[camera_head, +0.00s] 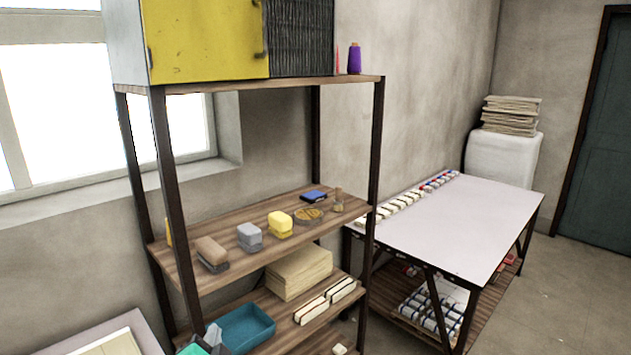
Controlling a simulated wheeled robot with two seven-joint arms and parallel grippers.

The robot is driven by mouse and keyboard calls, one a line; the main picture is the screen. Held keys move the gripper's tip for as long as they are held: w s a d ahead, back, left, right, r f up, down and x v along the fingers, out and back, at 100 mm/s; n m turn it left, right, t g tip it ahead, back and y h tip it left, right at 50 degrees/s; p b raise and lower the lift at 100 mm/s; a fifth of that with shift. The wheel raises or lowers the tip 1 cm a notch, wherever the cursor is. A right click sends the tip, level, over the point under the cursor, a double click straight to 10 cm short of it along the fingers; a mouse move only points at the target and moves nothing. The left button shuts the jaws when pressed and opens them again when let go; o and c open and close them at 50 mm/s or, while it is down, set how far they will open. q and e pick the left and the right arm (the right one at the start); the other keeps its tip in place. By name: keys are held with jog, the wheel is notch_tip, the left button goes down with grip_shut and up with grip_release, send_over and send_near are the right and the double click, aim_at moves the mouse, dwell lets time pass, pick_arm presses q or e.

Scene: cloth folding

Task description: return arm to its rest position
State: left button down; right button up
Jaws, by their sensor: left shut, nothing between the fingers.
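My left gripper (212,336) seems to be the small grey and green shape at the bottom edge, left of centre, in front of the lower shelf. Only a small part of it shows. It looks shut and I see nothing held in it. The rest of my left arm is cut off by the frame. My right gripper and right arm are not in view.
A wooden rack (275,225) with dark posts holds small boxes, a teal tray (246,328) and a yellow cabinet (205,42). A white-topped table (455,222) stands at right. A pale surface (150,335) shows at bottom left. Floor at right is clear.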

pick_arm(q)
jog(key=s+a+f+n+g+h, duration=0.1)
jog(key=s+f+n+g, duration=0.1)
jog(key=s+f+g, duration=0.35)
jog(key=s+a+f+n+g, duration=0.2)
jog(key=s+f+n, duration=0.1)
jog(key=s+f, duration=0.6)
jog(key=s+f+n+g+h, duration=0.1)
jog(key=s+f+g, duration=0.2)
jog(key=s, duration=0.5)
jog(key=s+f+n+g+h, duration=0.1)
jog(key=s+f+g, duration=0.2)
jog(key=s, duration=0.6)
notch_tip(320, 180, down, 30)
jog(key=s+a+f+g, duration=0.2)
jog(key=s+a+f, duration=0.1)
jog(key=s+f, duration=1.6)
jog(key=shift+f, duration=0.65)
